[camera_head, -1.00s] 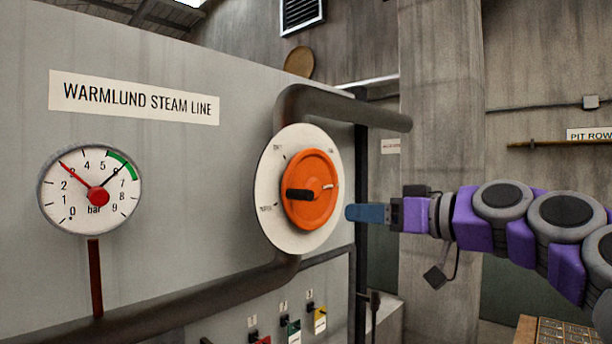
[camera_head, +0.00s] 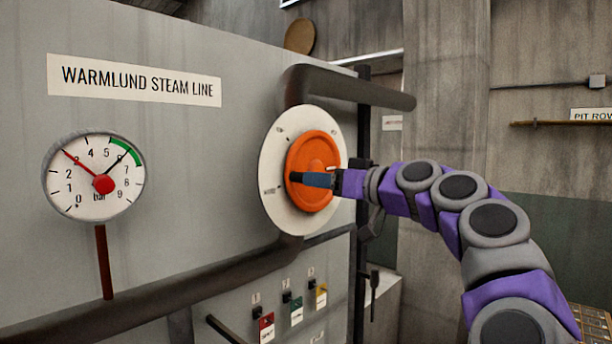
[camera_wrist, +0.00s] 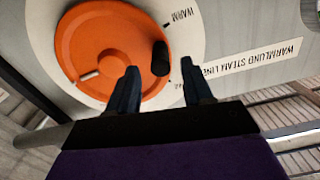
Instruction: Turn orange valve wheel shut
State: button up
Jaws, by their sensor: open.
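The orange valve wheel (camera_head: 312,160) sits on a round white dial plate (camera_head: 272,190) on the grey panel. In the wrist view the orange wheel (camera_wrist: 98,45) fills the upper left, with a black handle knob (camera_wrist: 160,58) near its right rim and a white pointer mark at its lower left. My gripper (camera_head: 305,179) is in front of the wheel, its blue fingers by the knob, which they mostly hide in the head view. In the wrist view my gripper (camera_wrist: 160,82) is open, and the knob shows beyond and between the fingertips. I cannot tell whether they touch it.
A pressure gauge (camera_head: 93,175) with a red and a black needle is at the left. A dark pipe (camera_head: 350,88) juts out above the dial, and another pipe (camera_head: 150,292) runs below. Small tagged switches (camera_head: 290,305) sit low on the panel.

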jog(key=shift+p+x, duration=0.7)
jog(key=shift+x, duration=1.9)
jog(key=shift+c, duration=0.2)
grip_shut()
